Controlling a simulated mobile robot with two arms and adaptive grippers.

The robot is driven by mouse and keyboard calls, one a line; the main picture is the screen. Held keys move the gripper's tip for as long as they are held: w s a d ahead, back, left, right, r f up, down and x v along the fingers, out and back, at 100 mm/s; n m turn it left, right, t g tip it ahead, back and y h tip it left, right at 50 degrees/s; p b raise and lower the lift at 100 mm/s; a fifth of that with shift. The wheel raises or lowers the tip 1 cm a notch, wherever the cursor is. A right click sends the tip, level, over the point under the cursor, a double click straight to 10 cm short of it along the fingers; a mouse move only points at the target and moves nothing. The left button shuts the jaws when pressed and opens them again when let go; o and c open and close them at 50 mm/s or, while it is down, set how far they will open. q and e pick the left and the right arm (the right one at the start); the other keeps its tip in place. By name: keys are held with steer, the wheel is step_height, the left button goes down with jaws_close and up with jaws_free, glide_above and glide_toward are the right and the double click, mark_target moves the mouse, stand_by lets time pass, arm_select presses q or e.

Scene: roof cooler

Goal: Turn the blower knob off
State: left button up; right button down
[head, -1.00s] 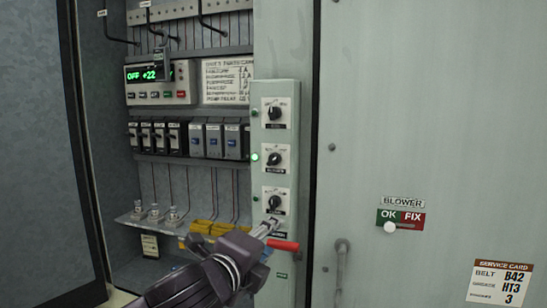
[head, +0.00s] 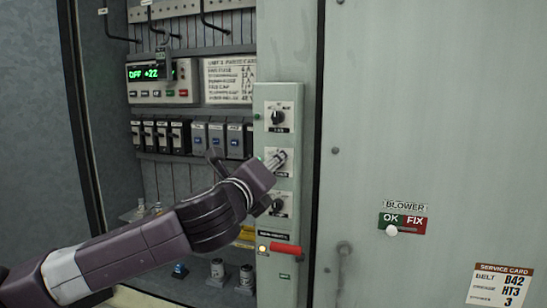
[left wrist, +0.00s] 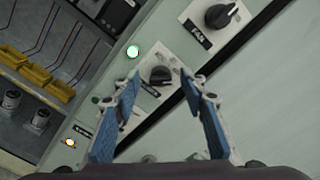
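The blower knob (left wrist: 160,76) is a dark round knob on a white plate, the middle one of three on the narrow grey-green panel (head: 285,93). A lit green lamp (left wrist: 132,51) is beside it. My left gripper (head: 278,160) is in front of this knob in the head view and hides most of it. In the left wrist view the gripper (left wrist: 160,84) is open, with its blue fingers apart and the knob showing between them. I cannot tell whether they touch it. The knob's exact setting is unclear. My right gripper is not in view.
Another knob (head: 278,117) is above and a third (head: 278,204) below, partly behind my arm. A red handle (head: 285,250) and an orange lamp (head: 262,248) are lower on the panel. An OK/FIX slider (head: 392,230) is on the right door.

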arm_select(q)
steer(key=shift+x, duration=0.8)
steer(key=shift+c, duration=0.4)
jaws_close()
